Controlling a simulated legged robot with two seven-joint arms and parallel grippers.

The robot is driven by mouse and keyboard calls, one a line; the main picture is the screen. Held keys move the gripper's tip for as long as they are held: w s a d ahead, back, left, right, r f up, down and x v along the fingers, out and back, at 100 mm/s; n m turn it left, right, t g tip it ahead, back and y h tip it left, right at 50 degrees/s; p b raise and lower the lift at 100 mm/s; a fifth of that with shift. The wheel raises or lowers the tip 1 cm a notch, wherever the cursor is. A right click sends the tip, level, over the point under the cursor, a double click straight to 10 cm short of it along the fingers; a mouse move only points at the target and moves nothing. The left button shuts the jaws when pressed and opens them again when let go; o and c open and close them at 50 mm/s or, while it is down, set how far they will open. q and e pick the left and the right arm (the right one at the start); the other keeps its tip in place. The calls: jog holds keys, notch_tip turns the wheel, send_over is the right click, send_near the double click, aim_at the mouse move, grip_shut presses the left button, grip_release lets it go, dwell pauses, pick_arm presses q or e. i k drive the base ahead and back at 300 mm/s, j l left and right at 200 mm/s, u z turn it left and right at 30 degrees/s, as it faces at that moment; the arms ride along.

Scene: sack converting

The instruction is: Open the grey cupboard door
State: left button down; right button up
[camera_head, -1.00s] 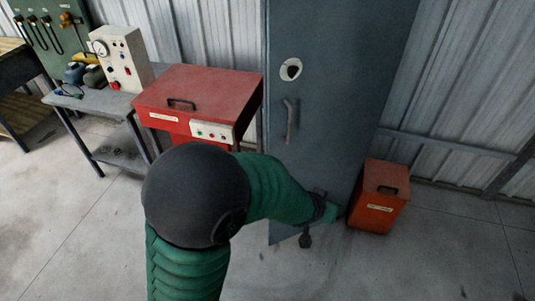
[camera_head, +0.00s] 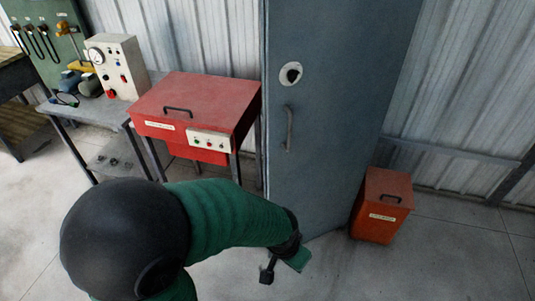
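The grey cupboard door (camera_head: 335,120) stands tall right of centre and appears shut. A vertical bar handle (camera_head: 289,128) is on its left side, below a round pale plate with a dark centre (camera_head: 290,74). My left arm, with green sleeve and black elbow, comes in from the lower left. My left gripper (camera_head: 283,267) is low, in front of the door's bottom left corner and well below the handle. It holds nothing that I can see, and its finger opening is unclear. My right gripper is out of view.
A red box with a control panel (camera_head: 198,103) stands left of the door. A grey bench (camera_head: 90,114) with a gauge unit (camera_head: 118,68) is further left. A small red-orange bin (camera_head: 382,205) stands right of the door. The floor in front is clear.

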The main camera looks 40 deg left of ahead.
aim_at(323, 127)
jog(key=i+j, duration=0.1)
jog(key=j, duration=0.4)
jog(key=i+j+z, duration=0.15)
jog(key=j, duration=0.8)
jog(key=j+z, duration=0.1)
jog(key=j, duration=0.3)
jog(key=k+j, duration=0.1)
jog(key=j, duration=0.3)
jog(key=z, duration=0.05)
